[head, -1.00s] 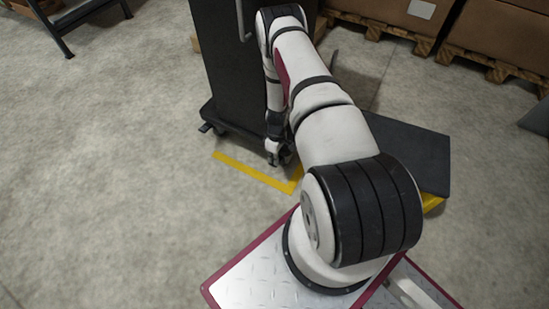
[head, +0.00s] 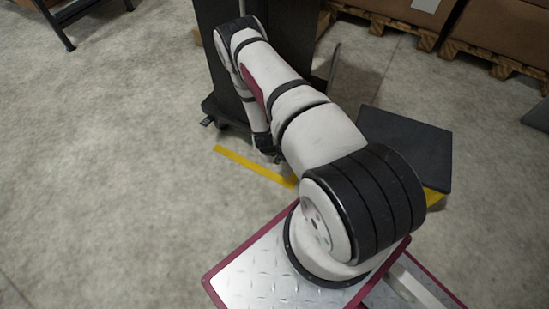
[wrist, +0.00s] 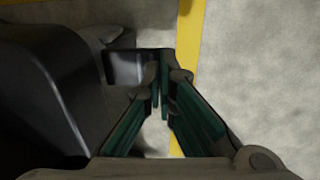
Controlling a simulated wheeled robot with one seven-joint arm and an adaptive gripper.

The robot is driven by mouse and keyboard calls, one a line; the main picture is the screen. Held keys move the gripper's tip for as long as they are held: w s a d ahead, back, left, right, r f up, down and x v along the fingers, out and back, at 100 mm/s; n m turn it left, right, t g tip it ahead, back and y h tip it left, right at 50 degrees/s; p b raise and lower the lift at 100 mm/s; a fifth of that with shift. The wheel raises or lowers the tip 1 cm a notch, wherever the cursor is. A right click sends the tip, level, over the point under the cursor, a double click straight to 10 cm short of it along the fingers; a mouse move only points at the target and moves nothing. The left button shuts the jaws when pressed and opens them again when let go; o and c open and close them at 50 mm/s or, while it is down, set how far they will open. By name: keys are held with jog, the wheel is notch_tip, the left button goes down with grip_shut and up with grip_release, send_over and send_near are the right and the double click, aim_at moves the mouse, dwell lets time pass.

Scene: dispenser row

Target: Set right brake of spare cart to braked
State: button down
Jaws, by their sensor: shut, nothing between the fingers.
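The spare cart (head: 224,70) is a tall dark cabinet on a low black base, at the top middle of the head view. A small dark pedal (head: 206,122) sticks out at its left front caster. The right front corner is hidden behind my arm. In the wrist view, a light grey plate with a dark edge (wrist: 125,68), which looks like the right brake pedal, lies right by the fingertips beside a large dark cart part (wrist: 40,90). My gripper (wrist: 160,85) is shut and empty, pointing down at the plate. I cannot tell whether they touch.
A yellow floor line (head: 250,165) runs in front of the cart and past the fingers in the wrist view. A dark-topped platform (head: 405,150) stands to the right. Boxes on pallets (head: 400,15) stand behind.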

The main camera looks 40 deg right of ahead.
jog(key=shift+r+p, duration=0.55)
jog(key=shift+r, duration=0.3)
jog(key=shift+a+r, duration=0.1)
jog(key=shift+r, duration=0.25)
jog(key=p+v, duration=0.5)
jog(key=v, duration=0.8)
jog(key=shift+p, duration=0.35)
jog(key=shift+s+r, duration=0.1)
